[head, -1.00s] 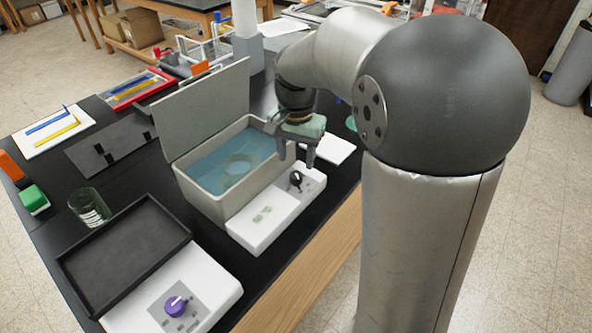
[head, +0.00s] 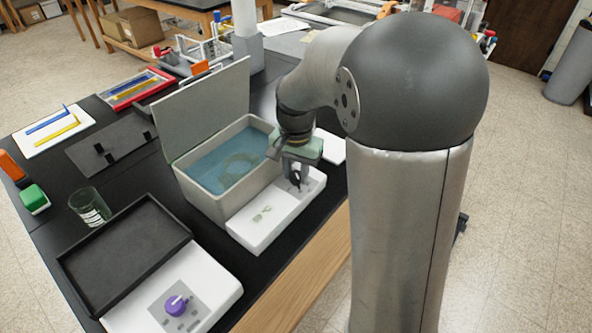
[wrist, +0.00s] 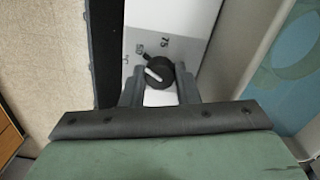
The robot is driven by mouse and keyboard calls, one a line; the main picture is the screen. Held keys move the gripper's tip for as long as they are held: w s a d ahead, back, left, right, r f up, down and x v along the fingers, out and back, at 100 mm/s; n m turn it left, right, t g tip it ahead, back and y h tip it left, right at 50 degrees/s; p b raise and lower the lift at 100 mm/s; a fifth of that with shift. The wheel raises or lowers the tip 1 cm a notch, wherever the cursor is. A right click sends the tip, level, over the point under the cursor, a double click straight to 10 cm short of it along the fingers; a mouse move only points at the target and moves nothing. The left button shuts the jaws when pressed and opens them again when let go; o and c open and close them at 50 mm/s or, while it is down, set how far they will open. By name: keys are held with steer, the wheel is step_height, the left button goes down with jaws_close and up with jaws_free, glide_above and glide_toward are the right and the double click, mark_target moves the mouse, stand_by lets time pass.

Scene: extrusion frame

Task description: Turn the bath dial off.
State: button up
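The bath dial (wrist: 160,72) is a round black knob with a white pointer line. It sits on the white front panel of the water bath (head: 208,201). Small printed marks, one like "75", show around it in the wrist view. The dial (head: 296,179) is partly hidden by my fingers in the head view. My gripper (wrist: 159,82) is open, with one grey finger on each side of the dial. In the head view my gripper (head: 296,174) points down over the right end of the panel. I cannot tell whether the fingers touch the dial.
The bath's grey lid (head: 205,105) stands open behind its water. A second white unit with a purple dial (head: 176,306) and a black tray (head: 120,255) lie at the front left. A glass beaker (head: 90,207) stands beside the tray. The wooden table edge (head: 310,262) runs along the right.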

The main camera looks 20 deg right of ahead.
steer(key=n+b, duration=0.1)
steer(key=n, duration=0.5)
steer(key=shift+n, duration=0.3)
steer(key=n, duration=0.3)
steer(key=shift+n, duration=0.4)
steer(key=n, duration=0.3)
steer(key=shift+r+n, duration=0.1)
steer(key=shift+n, duration=0.2)
steer(key=n, duration=0.5)
steer(key=shift+n, duration=2.4)
steer(key=o, duration=1)
